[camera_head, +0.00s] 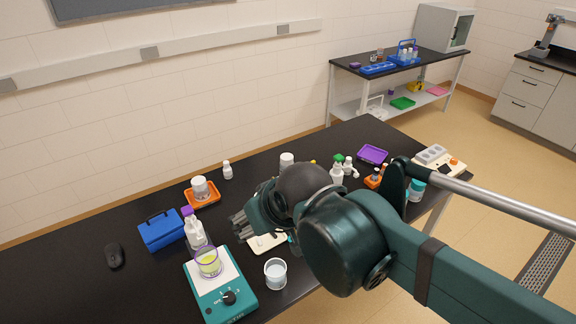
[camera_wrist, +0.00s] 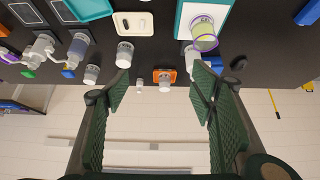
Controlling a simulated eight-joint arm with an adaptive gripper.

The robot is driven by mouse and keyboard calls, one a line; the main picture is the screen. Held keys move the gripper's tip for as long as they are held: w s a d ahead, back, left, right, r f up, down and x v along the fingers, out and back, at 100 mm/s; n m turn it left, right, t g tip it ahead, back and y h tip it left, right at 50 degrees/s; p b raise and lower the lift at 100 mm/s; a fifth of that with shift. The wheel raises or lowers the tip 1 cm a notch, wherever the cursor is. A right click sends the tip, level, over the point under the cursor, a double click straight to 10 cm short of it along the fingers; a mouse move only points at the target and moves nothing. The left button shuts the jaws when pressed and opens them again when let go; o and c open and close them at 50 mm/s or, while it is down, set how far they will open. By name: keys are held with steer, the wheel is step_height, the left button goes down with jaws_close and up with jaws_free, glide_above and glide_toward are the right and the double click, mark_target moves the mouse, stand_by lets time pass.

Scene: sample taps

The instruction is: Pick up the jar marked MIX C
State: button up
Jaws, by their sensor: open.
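No label reading MIX C is legible in either view, so I cannot tell which jar carries it. One white-lidded jar (camera_head: 200,188) stands on a small orange tray (camera_head: 214,199); the jar (camera_wrist: 165,77) also shows in the wrist view. Another white jar (camera_head: 287,160) stands farther right near the back, partly hidden by my arm. The wrist view also shows a white jar (camera_wrist: 125,54) and another pale jar (camera_wrist: 92,74). My gripper (camera_head: 238,222) is open and empty above the table, apart from the jars. Its spread fingers (camera_wrist: 160,92) show in the wrist view.
A teal stirrer (camera_head: 232,303) bears a beaker of yellow-green liquid (camera_head: 208,264). A purple-capped bottle (camera_head: 194,232), blue box (camera_head: 162,230) and clear beaker (camera_head: 275,272) stand nearby. A small white bottle (camera_head: 227,171) stands near the wall.

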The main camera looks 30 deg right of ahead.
steer(key=shift+o, duration=0.5)
steer(key=m+g+h, duration=0.4)
steer(key=m, duration=0.7)
glide_above(288, 156)
steer(key=s+a, duration=0.7)
steer(key=a, duration=0.4)
step_height(288, 156, down, 10)
steer(key=w+d+f+m, duration=0.1)
steer(key=w+d+f, duration=0.1)
steer(key=d+f, duration=0.1)
steer(key=w+d+f+m+g, duration=0.1)
steer(key=w+d+f, duration=0.1)
steer(key=f, duration=0.3)
steer(key=w+d+f+m+b, duration=0.1)
steer(key=w+d+f, duration=0.1)
steer(key=d+f, duration=0.3)
steer(key=shift+w+g, duration=0.35)
steer(key=shift+g, duration=0.05)
steer(key=shift+d+f, duration=0.2)
steer(key=shift+f, duration=0.05)
